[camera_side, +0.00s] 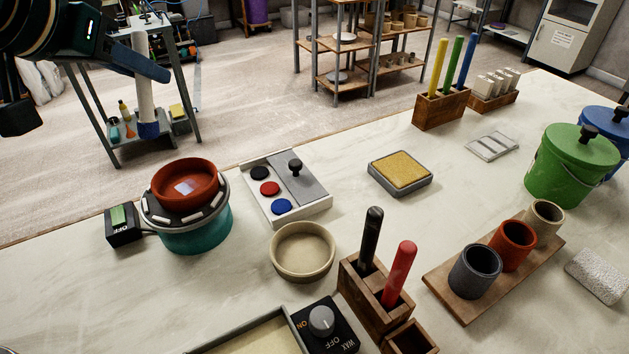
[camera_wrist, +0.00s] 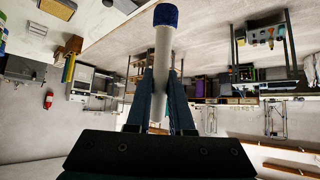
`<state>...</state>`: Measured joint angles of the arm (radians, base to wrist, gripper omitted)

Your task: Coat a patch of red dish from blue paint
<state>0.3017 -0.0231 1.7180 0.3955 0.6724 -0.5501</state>
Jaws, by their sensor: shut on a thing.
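My gripper (camera_side: 145,66) is at the upper left in the side view, shut on a white stick (camera_side: 144,92) with a dark blue tip (camera_side: 148,130). The stick hangs nearly upright, tip down, in the air above and left of the red dish (camera_side: 166,172). It also shows between my fingers in the wrist view (camera_wrist: 163,45). The red dish sits on a round turntable (camera_side: 192,236) with a teal base. A pale square patch (camera_side: 186,187) shows on its inside. The blue paint (camera_side: 281,206) is the front well of a white paint tray (camera_side: 258,216), beside black and red wells.
A switch box (camera_side: 122,224) marked OFF stands left of the turntable. A beige bowl (camera_side: 302,252), a wooden holder (camera_side: 375,300) with black and red sticks, and a wax box (camera_side: 322,328) stand in front. A yellow sponge pad (camera_side: 399,171) lies right of the paint tray.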

